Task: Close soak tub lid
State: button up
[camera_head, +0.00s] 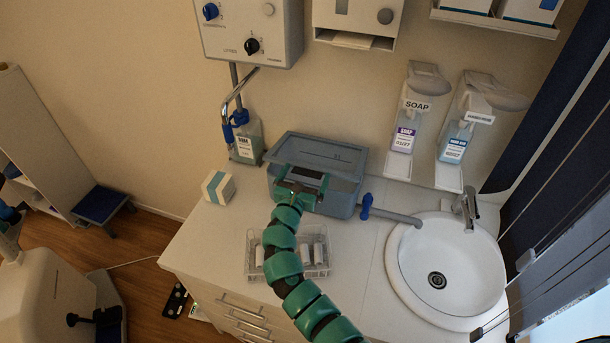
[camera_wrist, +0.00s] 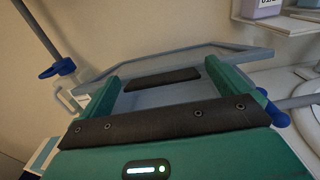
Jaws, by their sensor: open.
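The soak tub (camera_head: 343,201) is a grey-blue box on the counter against the wall. Its grey lid (camera_head: 322,149) shows as a rimmed panel at the top back of the tub; its exact angle is hard to tell. In the wrist view the lid (camera_wrist: 215,55) spans the picture beyond my fingers. My gripper (camera_head: 303,176) is at the tub's front upper edge and hides part of it. In the wrist view my gripper's (camera_wrist: 162,76) two green fingers are apart, with nothing clearly held between them. Whether they touch the lid cannot be told.
A blue-capped bottle (camera_head: 247,143) and a small white box (camera_head: 218,187) stand left of the tub. A blue-handled drain tap (camera_head: 367,206) points right to the sink (camera_head: 446,265). A clear tray (camera_head: 314,262) lies in front. Soap dispensers (camera_head: 405,125) hang at right.

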jog(key=c, duration=1.3)
jog(key=shift+t, duration=0.4)
jog(key=f+b, duration=0.1)
jog(key=b, duration=0.1)
jog(key=f+b, duration=0.3)
jog(key=f, duration=0.1)
jog(key=shift+s+a+b, duration=0.1)
jog(key=shift+s+b, duration=0.25)
jog(key=shift+b, duration=0.05)
jog(key=o, duration=1.3)
jog(key=b+v, duration=0.4)
jog(key=v, duration=1.3)
jog(key=shift+s+a+f+b, duration=0.15)
jog(key=shift+a+b, duration=0.05)
jog(key=shift+b, duration=0.15)
